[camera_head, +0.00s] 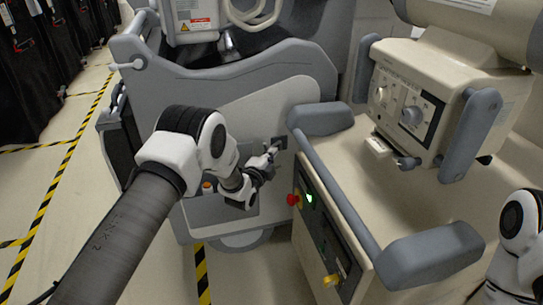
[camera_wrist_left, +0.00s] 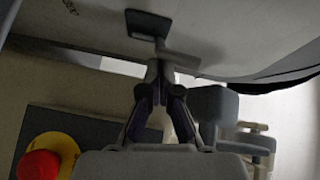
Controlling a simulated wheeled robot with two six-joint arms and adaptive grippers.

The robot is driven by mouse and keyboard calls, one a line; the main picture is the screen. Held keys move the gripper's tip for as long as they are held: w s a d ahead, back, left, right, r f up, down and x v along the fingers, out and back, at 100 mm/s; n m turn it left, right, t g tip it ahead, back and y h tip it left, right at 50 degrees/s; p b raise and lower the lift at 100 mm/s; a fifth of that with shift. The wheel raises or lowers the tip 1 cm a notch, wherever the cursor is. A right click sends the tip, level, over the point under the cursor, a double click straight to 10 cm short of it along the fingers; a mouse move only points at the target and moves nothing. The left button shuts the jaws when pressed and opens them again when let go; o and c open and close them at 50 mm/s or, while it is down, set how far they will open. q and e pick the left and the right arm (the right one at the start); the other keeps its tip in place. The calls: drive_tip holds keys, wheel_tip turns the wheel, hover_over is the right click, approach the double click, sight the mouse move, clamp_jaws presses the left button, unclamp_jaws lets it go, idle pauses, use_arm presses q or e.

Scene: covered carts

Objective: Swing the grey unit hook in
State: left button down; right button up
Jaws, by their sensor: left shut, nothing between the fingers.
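The grey unit (camera_head: 285,100) stands ahead, left of the beige cart. Its hook (camera_head: 279,144) is a small piece on a dark square plate on the unit's side panel. In the left wrist view the hook (camera_wrist_left: 182,60) shows as a grey bar coming off the dark plate. My left gripper (camera_head: 269,156) is shut and empty, its tips close by the hook. In the left wrist view the fingertips (camera_wrist_left: 160,68) are just beside the bar; I cannot tell whether they touch. Part of my right arm shows at the right edge, but its gripper does not.
The beige cart (camera_head: 340,160) with grey bumpers stands close on the right. It has a red knob (camera_head: 293,199) on a yellow base, which also shows in the left wrist view (camera_wrist_left: 40,164). The floor at the left is clear, with black-and-yellow tape.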

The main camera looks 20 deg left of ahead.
use_arm(q)
drive_tip(key=shift+a, duration=0.35)
idle(0.3)
drive_tip(key=shift+w+a+r+b, duration=0.15)
drive_tip(key=shift+w+a, duration=0.15)
drive_tip(key=shift+a, duration=0.45)
drive_tip(key=shift+w+a+b, duration=0.15)
drive_tip(key=shift+w+a, duration=0.15)
drive_tip(key=shift+a, duration=0.5)
drive_tip(key=shift+w+a+r+b, duration=0.15)
drive_tip(key=shift+w+a, duration=0.15)
drive_tip(key=shift+a, duration=0.45)
